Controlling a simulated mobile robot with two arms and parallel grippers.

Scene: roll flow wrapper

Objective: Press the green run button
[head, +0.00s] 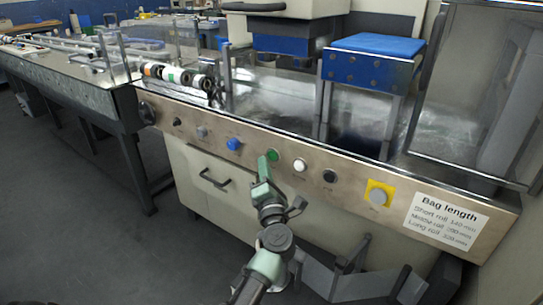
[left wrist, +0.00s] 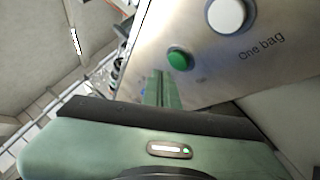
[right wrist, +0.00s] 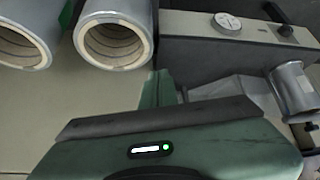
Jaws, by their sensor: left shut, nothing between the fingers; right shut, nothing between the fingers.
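The green run button (head: 273,155) sits on the metal front panel (head: 225,167), between a blue button and a white one. My left gripper (head: 263,161) is shut and empty, with its tip just left of the green button in the head view. In the left wrist view the green button (left wrist: 180,59) shows whole, just above and right of the shut fingertips (left wrist: 158,74). I cannot tell whether they touch the panel.
Close by on the panel are the blue button (head: 233,144), the white button (head: 299,165), a black knob (head: 329,176) and a grey button on a yellow plate (head: 378,196).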

